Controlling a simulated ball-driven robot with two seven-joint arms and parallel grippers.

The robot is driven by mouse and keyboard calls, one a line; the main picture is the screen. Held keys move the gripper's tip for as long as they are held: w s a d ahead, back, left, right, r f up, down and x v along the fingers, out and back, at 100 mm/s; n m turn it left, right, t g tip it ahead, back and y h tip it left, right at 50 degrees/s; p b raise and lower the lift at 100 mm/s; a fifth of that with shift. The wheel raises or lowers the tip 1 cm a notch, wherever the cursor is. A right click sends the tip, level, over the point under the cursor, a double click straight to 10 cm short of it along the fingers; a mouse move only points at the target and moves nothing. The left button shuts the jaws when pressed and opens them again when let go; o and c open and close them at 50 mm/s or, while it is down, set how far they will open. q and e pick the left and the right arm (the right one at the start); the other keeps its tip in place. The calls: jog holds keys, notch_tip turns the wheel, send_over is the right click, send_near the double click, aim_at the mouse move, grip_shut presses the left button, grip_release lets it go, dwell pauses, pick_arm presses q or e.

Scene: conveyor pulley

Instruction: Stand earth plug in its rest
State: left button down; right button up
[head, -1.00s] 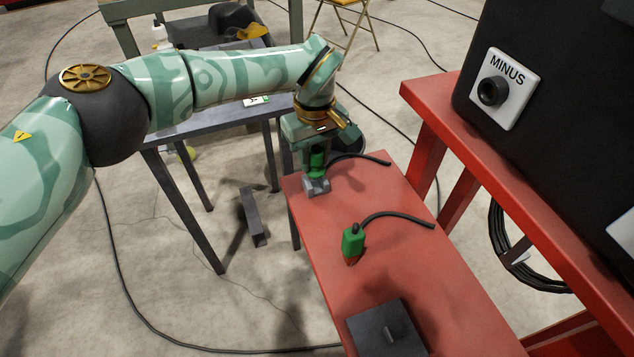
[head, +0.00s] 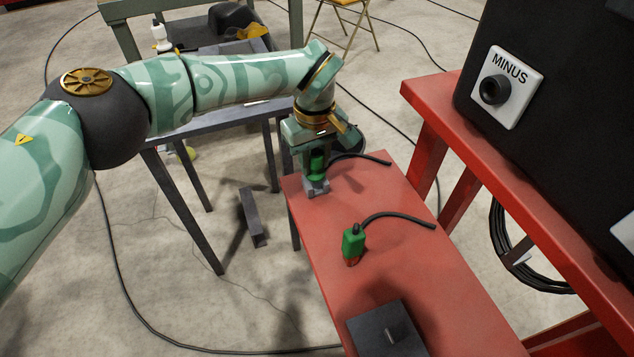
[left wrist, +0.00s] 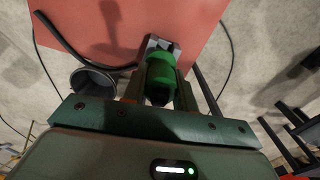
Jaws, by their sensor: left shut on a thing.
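My left gripper (head: 316,166) is shut on a green plug (head: 317,160) at the far left end of the red table. The plug is upright with a black cable running right from it. A small grey block, likely the rest (head: 314,187), is at the plug's lower end. The left wrist view shows the green plug (left wrist: 160,75) between the fingers and the grey block (left wrist: 153,43) just beyond it. How deep the plug sits in the block is hidden. My right gripper is not in view.
A dark box (head: 375,335) with a small upright tab is on the near part of the red table (head: 400,265). A black cabinet with a MINUS socket (head: 493,91) stands on the right. A grey bench (head: 225,117) is behind my arm.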

pick_arm(q)
jog(key=shift+f, duration=0.3)
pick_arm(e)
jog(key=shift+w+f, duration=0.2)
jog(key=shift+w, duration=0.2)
pick_arm(q)
jog(key=shift+f, duration=0.2)
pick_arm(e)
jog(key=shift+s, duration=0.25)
pick_arm(q)
jog(key=shift+f, duration=0.2)
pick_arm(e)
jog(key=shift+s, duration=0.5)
pick_arm(q)
jog(key=shift+f+b, duration=0.1)
jog(key=shift+b, duration=0.2)
jog(key=c, duration=1)
grip_release()
jog(key=shift+c, duration=0.2)
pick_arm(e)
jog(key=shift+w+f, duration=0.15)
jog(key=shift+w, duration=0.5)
